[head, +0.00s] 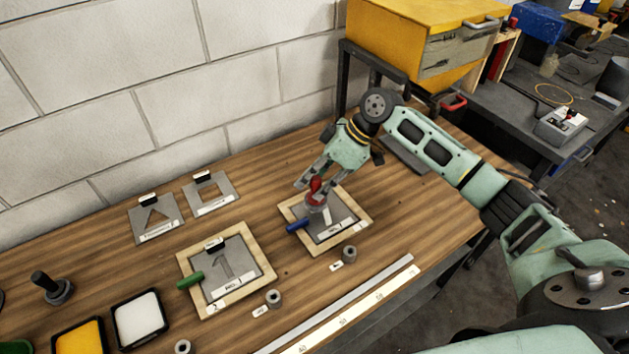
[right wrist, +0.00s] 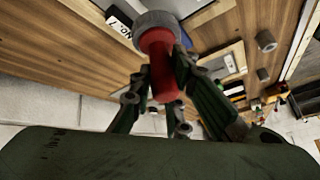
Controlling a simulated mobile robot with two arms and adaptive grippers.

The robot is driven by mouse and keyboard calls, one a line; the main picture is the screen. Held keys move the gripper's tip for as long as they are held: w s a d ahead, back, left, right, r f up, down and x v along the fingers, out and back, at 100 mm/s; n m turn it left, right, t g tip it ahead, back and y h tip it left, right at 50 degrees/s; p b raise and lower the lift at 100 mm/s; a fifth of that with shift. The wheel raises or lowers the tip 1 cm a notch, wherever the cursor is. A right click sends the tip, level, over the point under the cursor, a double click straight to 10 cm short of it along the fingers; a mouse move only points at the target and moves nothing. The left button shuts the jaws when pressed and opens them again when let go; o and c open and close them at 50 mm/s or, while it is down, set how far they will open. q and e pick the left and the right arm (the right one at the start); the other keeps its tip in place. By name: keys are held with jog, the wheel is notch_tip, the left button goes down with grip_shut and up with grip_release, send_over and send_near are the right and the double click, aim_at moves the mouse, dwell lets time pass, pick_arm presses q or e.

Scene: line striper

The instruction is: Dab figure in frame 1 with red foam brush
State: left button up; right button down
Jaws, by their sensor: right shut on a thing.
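My right gripper (head: 314,185) is shut on the red foam brush (head: 316,190). The brush has a red handle and a round grey head, and in the right wrist view the red handle (right wrist: 162,65) sits between the fingers. The head is over the plate (head: 335,224) in the right-hand wooden frame (head: 357,208); I cannot tell whether it touches. The brush and fingers hide part of that plate and its figure. A second wooden frame (head: 265,265) to the left holds a grey plate with a cut-out figure like a 1. My left gripper is out of view.
A blue handle (head: 298,225) lies at the right frame's left edge, a green one (head: 190,280) at the other frame. Two loose stencil plates (head: 157,228) (head: 212,205) lie behind. White (head: 138,318) and yellow (head: 80,339) pads stand front left. A long ruler (head: 345,310) lies along the front.

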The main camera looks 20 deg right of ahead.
notch_tip(320, 180, up, 5)
jog(key=p, duration=0.4)
jog(key=shift+r+p, duration=0.1)
jog(key=shift+p, duration=0.2)
jog(key=shift+f, duration=0.2)
dwell(0.4)
